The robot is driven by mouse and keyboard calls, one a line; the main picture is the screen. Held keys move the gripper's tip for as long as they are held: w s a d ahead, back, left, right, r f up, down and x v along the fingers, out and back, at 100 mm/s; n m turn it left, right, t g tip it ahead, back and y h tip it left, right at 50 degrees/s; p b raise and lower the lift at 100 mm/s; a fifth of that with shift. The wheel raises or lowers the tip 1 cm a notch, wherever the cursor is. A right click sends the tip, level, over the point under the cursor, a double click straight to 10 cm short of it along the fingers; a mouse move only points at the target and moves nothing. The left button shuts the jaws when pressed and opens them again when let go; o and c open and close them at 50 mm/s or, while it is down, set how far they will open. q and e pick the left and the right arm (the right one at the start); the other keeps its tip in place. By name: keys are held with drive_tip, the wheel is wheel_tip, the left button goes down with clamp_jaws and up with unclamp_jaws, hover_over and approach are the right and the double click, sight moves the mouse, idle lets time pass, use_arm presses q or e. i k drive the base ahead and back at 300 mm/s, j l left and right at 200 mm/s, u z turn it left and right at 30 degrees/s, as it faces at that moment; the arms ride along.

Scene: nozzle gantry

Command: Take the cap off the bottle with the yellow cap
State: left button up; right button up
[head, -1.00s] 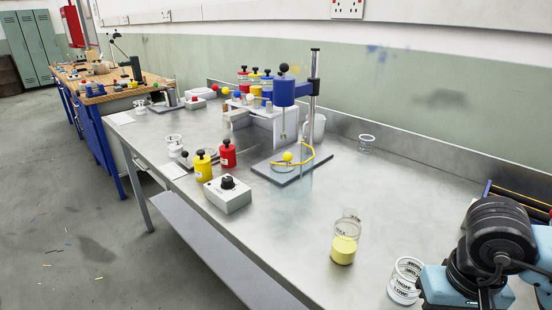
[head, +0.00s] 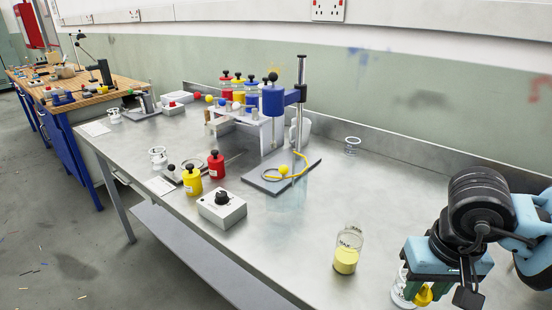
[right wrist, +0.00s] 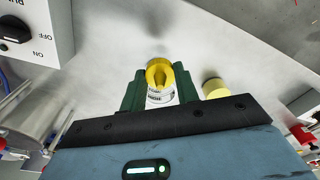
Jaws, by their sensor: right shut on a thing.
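The yellow cap (head: 424,296) is between the fingers of my right gripper (head: 427,293), which is shut on it. In the right wrist view the cap (right wrist: 158,72) shows as a hollow yellow piece between the green fingers (right wrist: 156,92). A clear glass bottle (head: 347,249) with yellow contents stands upright on the bench, left of the gripper and apart from it. I see no cap on its neck. A lettered glass vessel (head: 399,291) stands partly hidden behind the gripper. My left gripper is not in view.
A grey control box (head: 221,209), yellow bottle (head: 192,181) and red bottle (head: 216,165) stand further left. A stand with a blue head (head: 273,100) and grey base (head: 270,183) is behind. The bench (head: 300,225) is clear around the clear bottle.

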sight(350, 242)
drive_tip(key=i+j, duration=0.45)
drive_tip(key=i, duration=0.15)
drive_tip(key=i+j, duration=0.15)
drive_tip(key=i, duration=0.4)
